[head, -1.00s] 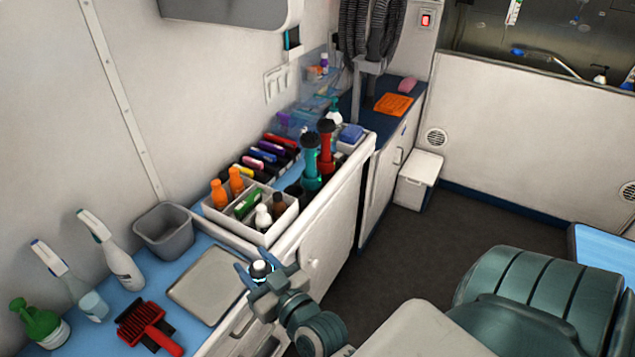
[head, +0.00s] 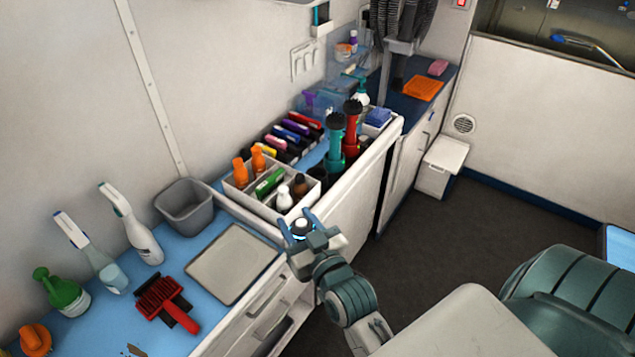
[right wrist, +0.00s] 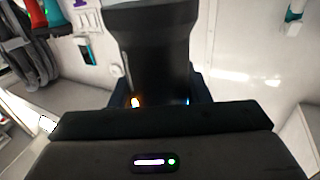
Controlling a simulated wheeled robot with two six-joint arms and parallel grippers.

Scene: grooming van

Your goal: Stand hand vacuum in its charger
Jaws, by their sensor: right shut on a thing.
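My right gripper (head: 300,226) is in front of the counter's front edge, beside the white caddy. It is shut on a dark thing that I take to be the hand vacuum (head: 301,229); in the head view only a small dark end with a pale glowing ring shows between the blue fingers. In the right wrist view a large black body (right wrist: 152,40) fills the space between the fingers, with small orange and blue lights at its sides. I cannot make out the charger for certain. My left gripper is not in view.
The white caddy (head: 253,204) holds several bottles. Teal (head: 336,140) and red (head: 352,125) black-topped tools stand behind it. On the blue counter are a grey bin (head: 185,207), a pale flat tray (head: 232,262), a red brush (head: 165,303) and spray bottles. The floor (head: 440,230) is clear.

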